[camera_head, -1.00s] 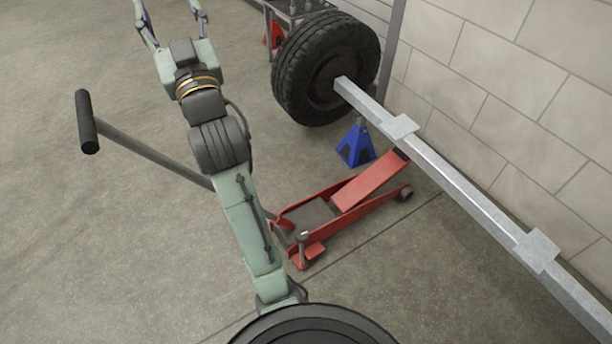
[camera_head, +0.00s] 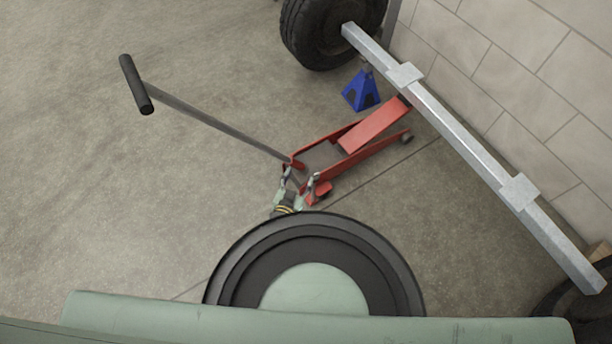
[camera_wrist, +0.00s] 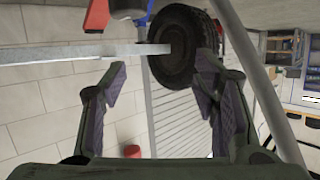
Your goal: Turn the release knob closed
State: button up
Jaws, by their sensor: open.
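The red floor jack (camera_head: 352,150) stands on the concrete floor, its long handle (camera_head: 215,125) rising to the upper left. My gripper (camera_head: 299,181) is at the jack's near end, close to the handle's base, with its fingers apart. The release knob was a small grey-topped post at this end in the earlier head view; now I cannot separate it from the right finger. In the wrist view my open fingers (camera_wrist: 163,85) have nothing clearly between them up close, and I cannot make out the knob there. Whether the gripper touches the knob is unclear.
The jack's handle crosses the wrist view as a grey pole (camera_wrist: 262,80) beside the right finger. A metal beam (camera_head: 450,118) runs above the floor on the right, by a block wall (camera_head: 540,70). A blue jack stand (camera_head: 361,92) and a tyre (camera_head: 325,35) stand beyond. Left floor is clear.

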aim_at(313, 176)
notch_tip(313, 176, down, 4)
jog(key=s+d+g+h, duration=0.1)
jog(key=s+d, duration=0.1)
jog(key=s, duration=0.1)
jog(key=b+x, duration=0.1)
jog(key=x, duration=0.2)
jog(key=b+x, duration=0.1)
jog(key=x, duration=0.2)
jog(key=b+x, duration=0.1)
jog(key=x, duration=0.3)
jog(key=shift+w+r, duration=0.2)
jog(key=shift+r, duration=0.05)
jog(key=shift+c, duration=0.2)
jog(key=c, duration=1.1)
